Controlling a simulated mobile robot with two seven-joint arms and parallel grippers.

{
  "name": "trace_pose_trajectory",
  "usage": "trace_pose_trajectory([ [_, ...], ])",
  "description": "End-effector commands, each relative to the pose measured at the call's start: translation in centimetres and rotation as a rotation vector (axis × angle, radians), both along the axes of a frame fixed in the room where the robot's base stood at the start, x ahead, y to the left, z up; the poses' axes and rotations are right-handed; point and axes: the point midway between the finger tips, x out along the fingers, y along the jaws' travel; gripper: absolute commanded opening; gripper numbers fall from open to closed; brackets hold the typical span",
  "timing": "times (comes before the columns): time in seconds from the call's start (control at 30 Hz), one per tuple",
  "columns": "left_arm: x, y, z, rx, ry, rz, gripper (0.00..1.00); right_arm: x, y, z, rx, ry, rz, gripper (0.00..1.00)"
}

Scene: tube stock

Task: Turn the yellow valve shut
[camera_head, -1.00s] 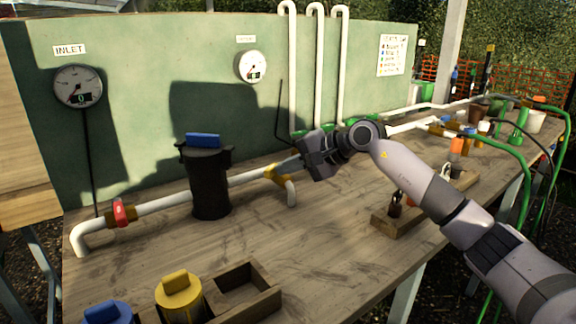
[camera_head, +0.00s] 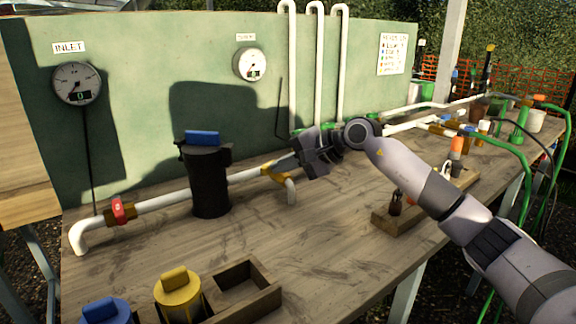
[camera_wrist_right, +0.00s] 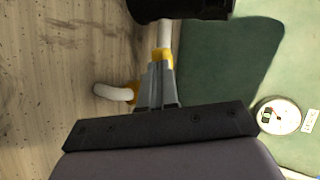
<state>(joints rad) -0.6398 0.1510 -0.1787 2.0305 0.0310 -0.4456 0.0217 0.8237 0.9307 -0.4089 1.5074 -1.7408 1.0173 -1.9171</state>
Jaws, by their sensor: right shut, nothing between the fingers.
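A yellow fitting (camera_head: 273,171) joins the white pipe to a short elbow that bends down to the bench. Its yellow parts also show in the right wrist view (camera_wrist_right: 164,57). A separate valve handle cannot be told apart there. My right gripper (camera_head: 284,165) is shut and empty, its fingertips right at the yellow fitting. In the right wrist view the closed fingers (camera_wrist_right: 158,80) point at the fitting and cover part of it; whether they touch cannot be told. My left gripper is not in view.
A black filter housing (camera_head: 207,180) with a blue top stands on the pipe left of the fitting. A red valve handle (camera_head: 119,210) sits further left. A wooden tray (camera_head: 265,290) and yellow-lidded jar (camera_head: 178,290) are in front. The bench middle is bare.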

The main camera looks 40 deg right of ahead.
Motion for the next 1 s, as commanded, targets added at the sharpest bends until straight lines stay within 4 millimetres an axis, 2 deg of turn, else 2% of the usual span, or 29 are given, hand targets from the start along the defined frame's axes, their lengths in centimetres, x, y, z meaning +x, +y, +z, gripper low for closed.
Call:
trace_pose_trajectory([
  [0.4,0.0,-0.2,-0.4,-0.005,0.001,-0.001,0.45,0.9,1.3,0.0,0.0,0.0,0.0,0.0],
  [1.0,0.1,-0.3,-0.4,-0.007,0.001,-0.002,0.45,1.4,1.8,0.0,0.0,0.0,0.001,0.0],
])
